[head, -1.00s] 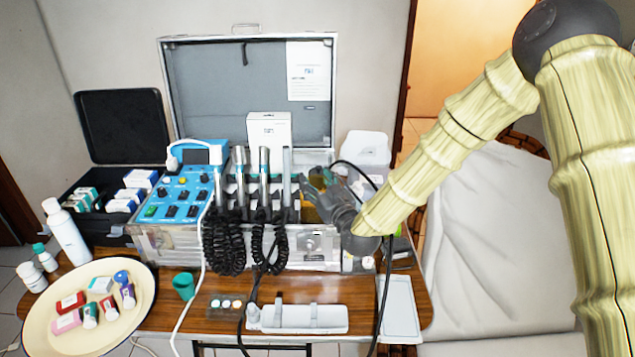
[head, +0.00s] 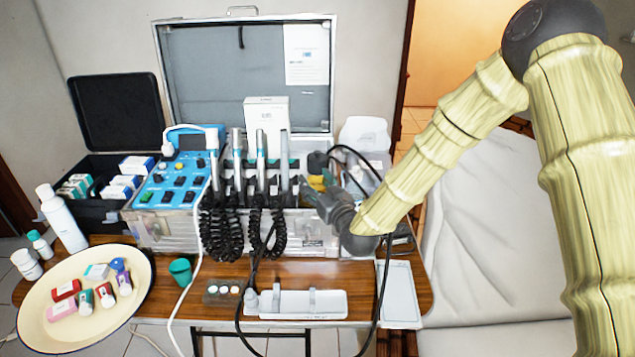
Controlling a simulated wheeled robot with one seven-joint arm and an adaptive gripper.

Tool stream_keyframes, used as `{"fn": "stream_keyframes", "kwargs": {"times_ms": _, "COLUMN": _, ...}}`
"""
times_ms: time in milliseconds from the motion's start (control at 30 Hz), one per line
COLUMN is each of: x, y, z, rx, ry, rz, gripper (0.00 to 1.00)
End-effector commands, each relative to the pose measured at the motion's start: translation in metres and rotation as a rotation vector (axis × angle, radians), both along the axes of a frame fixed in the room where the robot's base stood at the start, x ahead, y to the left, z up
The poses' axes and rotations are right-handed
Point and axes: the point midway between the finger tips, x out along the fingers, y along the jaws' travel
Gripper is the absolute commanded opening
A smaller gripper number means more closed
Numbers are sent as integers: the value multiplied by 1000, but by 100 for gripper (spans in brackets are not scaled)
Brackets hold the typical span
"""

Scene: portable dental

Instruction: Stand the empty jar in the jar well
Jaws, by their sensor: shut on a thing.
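My gripper (head: 318,195) is at the right end of the open metal case (head: 150,235), just right of the upright handpieces. It is shut on an amber jar (head: 316,184), which shows only in part behind the fingers. A dark round shape (head: 317,162) shows just above the amber patch; I cannot tell whether it belongs to the same jar. The jar well is not clearly visible; my gripper and wrist cover that corner of the case. I cannot tell whether the jar touches the case.
Handpieces with coiled black cords (head: 265,225) stand left of my gripper. A white box (head: 266,120) is behind them and a white container (head: 362,140) is at the back right. Black tubing loops close to my wrist. A white tray (head: 330,308) lies in front on the wooden table.

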Motion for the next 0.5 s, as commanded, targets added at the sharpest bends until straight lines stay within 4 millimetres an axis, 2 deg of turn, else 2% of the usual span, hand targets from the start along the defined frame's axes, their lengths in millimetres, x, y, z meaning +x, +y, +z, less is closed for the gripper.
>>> {"fn": "stream_keyframes", "kwargs": {"times_ms": 33, "x": 7, "y": -1, "z": 7, "rx": 3, "ry": -21, "rz": -6, "gripper": 0}}
{"fn": "stream_keyframes", "kwargs": {"times_ms": 500, "x": 5, "y": -2, "z": 14, "rx": 6, "ry": -30, "rz": -6, "gripper": 0}}
